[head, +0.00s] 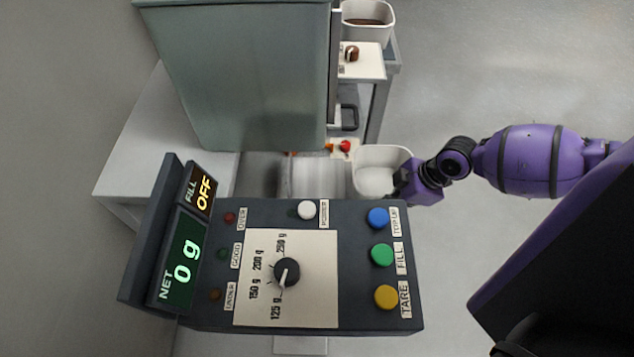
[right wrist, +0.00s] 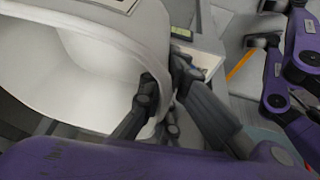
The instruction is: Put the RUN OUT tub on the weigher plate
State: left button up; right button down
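A white, empty tub (head: 376,180) is beside the machine, behind the button console in the head view. Its rounded rim and pale inside fill the left of the right wrist view (right wrist: 85,75). A label is on it, but I cannot read the words. My right gripper (head: 408,186) is at the tub's right edge. In the right wrist view its fingers (right wrist: 160,98) are on either side of the rim, shut on it. I cannot clearly make out the weigher plate; a bare silver surface (head: 318,178) lies left of the tub. My left gripper is not in view.
The console (head: 350,213) reads 0 g and FILL OFF and has a dial and several buttons. A big grey-green housing (head: 240,75) stands behind. A second white tub (head: 367,32) with brown contents sits at the top. Open floor (head: 520,60) lies to the right.

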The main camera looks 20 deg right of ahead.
jog(key=w+a, duration=0.3)
jog(key=a, duration=0.1)
jog(key=w+a+p, duration=0.1)
jog(key=w+a, duration=0.2)
jog(key=a, duration=0.1)
jog(key=w+a, duration=0.3)
jog(key=a, duration=0.1)
jog(key=shift+w+a+r, duration=0.1)
jog(key=shift+w+r, duration=0.05)
jog(key=shift+w, duration=0.15)
jog(key=shift+w+a+p, duration=0.3)
jog(key=shift+w+a, duration=0.1)
jog(key=shift+a, duration=0.1)
notch_tip(320, 180, down, 3)
jog(key=shift+s+d, duration=0.1)
jog(key=shift+f, duration=0.3)
jog(key=shift+f, duration=0.1)
jog(key=c, duration=2.4)
grip_release()
jog(key=shift+f, duration=0.1)
jog(key=shift+c, duration=0.2)
jog(key=o, duration=0.5)
jog(key=shift+c, duration=0.2)
